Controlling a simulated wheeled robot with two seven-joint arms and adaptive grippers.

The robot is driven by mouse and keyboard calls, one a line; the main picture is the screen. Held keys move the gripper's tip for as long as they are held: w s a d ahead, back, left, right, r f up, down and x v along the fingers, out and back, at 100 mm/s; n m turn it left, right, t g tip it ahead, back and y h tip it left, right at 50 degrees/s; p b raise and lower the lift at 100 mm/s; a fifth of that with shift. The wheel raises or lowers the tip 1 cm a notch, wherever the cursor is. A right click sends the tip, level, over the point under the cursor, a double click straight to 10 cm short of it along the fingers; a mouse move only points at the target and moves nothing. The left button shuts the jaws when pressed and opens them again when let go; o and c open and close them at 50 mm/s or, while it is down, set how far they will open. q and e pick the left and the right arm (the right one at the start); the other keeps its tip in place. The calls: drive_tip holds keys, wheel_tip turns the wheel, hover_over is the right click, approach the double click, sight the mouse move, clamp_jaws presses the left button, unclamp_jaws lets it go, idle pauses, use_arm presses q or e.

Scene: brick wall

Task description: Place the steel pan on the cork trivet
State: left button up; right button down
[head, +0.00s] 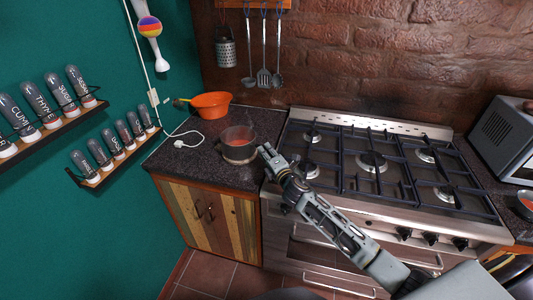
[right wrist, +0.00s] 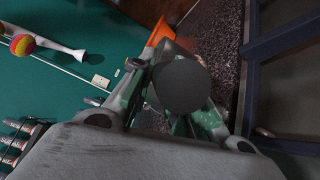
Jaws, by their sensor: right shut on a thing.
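The steel pan (head: 237,138) is at the front right of the dark counter, left of the stove, upright with a reddish inside. The pale edge of the cork trivet (head: 240,162) shows just under it; I cannot tell whether the pan touches it or hangs slightly above. My right gripper (head: 265,153) is at the pan's right side, shut on it, apparently by the handle. In the right wrist view a dark round end (right wrist: 183,85), probably the handle, sits between the fingers and hides most of the pan. My left gripper is not in view.
An orange bowl (head: 211,104) stands behind the pan, with a white plug and cable (head: 180,143) to the left. The stove (head: 370,165) with raised grates adjoins on the right. Spice racks (head: 115,152) hang on the green wall. Bare counter lies left of the pan.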

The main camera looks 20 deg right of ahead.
drive_tip(key=shift+r, duration=0.1)
drive_tip(key=c, duration=1.7)
unclamp_jaws()
drive_tip(key=o, duration=0.3)
drive_tip(key=shift+o, duration=0.2)
drive_tip(key=shift+s, duration=0.15)
drive_tip(key=s+d+b, duration=0.1)
drive_tip(key=s, duration=1)
drive_tip(key=shift+s+d+r+b, duration=0.15)
drive_tip(key=shift+s+b, duration=0.15)
drive_tip(key=shift+s, duration=0.05)
